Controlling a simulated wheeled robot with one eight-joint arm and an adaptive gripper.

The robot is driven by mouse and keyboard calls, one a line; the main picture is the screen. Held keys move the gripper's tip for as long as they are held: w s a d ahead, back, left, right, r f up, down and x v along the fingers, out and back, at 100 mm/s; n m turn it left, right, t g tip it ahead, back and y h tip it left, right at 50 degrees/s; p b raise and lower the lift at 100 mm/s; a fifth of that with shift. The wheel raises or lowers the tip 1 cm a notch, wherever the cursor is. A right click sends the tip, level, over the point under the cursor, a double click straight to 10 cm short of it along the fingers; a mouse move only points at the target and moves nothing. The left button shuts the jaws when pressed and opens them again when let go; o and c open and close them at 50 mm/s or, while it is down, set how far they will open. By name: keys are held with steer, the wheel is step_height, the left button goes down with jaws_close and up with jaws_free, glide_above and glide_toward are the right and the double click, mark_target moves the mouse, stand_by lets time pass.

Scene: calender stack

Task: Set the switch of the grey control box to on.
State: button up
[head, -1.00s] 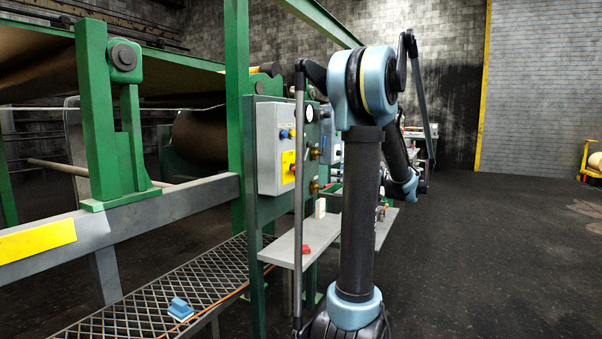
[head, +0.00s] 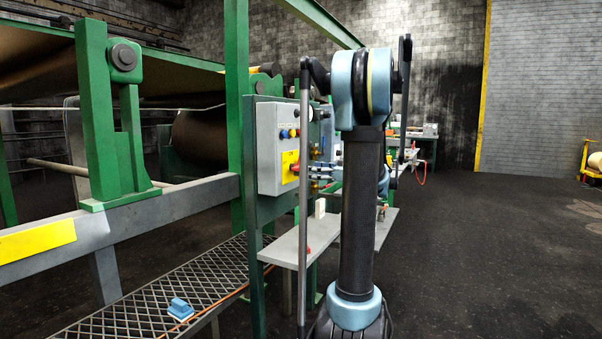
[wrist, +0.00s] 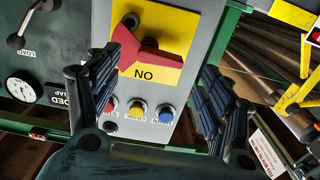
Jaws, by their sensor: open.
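The grey control box (head: 268,155) is mounted on the green panel in the head view. Its red switch handle (wrist: 150,58) sits on a yellow plate (wrist: 172,24) in the wrist view, where lettering reading "NO" shows in the turned picture. My gripper (wrist: 166,54) is open, with one dark finger on each side of the switch area. The left finger overlaps the handle's edge in the picture; I cannot tell whether it touches. In the head view my gripper (head: 311,171) is close to the box's front, and the switch (head: 295,168) is partly visible.
Red, yellow and blue buttons (wrist: 137,109) sit near the switch between my fingers. A gauge (wrist: 20,88) and a black-knobbed lever (wrist: 22,36) are on the neighbouring green panel. A grey shelf (head: 285,247) juts out below the box. Open floor lies right.

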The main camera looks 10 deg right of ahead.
mark_target(301, 168)
steer(key=shift+x, duration=2.9)
steer(key=c, duration=1.1)
